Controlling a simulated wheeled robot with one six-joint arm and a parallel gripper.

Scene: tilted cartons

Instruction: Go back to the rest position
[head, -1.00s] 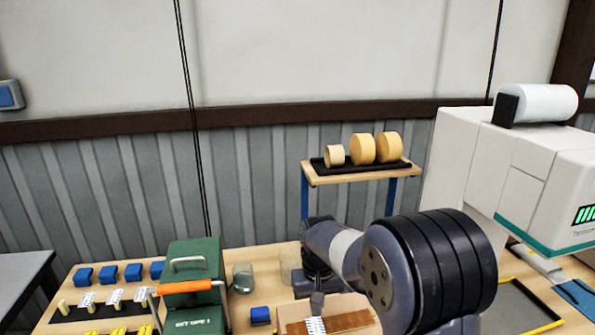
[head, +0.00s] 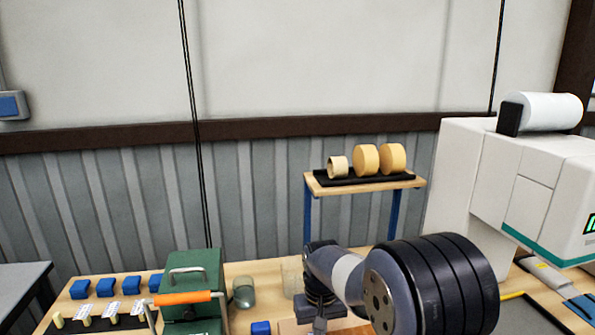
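My arm reaches in from the lower right, with its dark ribbed joint large in front. My gripper (head: 318,326) hangs at the bottom edge of the head view, pointing down over the workbench (head: 262,275). Its fingertips are at or below the frame edge, so I cannot tell whether it is open or shut, or whether it holds anything. A sliver of a brown carton (head: 288,328) shows beside it at the bottom edge; the rest is cut off.
Tape rolls (head: 366,160) sit on a raised shelf (head: 318,185) behind. A large white machine (head: 490,190) is at right.

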